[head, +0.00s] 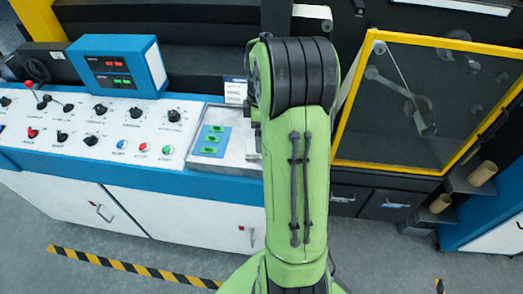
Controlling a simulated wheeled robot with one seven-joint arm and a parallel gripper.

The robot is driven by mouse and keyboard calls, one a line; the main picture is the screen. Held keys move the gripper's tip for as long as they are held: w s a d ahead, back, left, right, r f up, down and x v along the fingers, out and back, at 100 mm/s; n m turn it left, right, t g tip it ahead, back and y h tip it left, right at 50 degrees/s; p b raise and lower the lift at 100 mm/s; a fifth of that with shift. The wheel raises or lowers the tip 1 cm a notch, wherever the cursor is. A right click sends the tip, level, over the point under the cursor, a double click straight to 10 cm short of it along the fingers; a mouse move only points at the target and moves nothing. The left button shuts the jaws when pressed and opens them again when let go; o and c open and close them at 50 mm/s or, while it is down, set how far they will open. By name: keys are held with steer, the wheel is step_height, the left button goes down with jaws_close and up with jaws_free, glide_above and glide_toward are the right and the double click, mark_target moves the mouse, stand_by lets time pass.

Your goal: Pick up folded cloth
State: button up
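I cannot make out a folded cloth in the head view. My green arm rises through the middle of the picture and hides part of the machine and whatever lies behind it. My gripper does not show, so its fingers and anything in them are hidden.
A white control panel (95,125) with knobs and buttons runs along the left, with a blue display box (118,66) on it. A metal surface (240,150) adjoins my arm. A yellow-framed window (345,115) stands at right, near cardboard tubes (482,173). The grey floor (180,245) is clear in front.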

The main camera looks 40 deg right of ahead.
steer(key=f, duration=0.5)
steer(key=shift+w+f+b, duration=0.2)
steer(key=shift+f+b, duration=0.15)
steer(key=shift+b, duration=0.05)
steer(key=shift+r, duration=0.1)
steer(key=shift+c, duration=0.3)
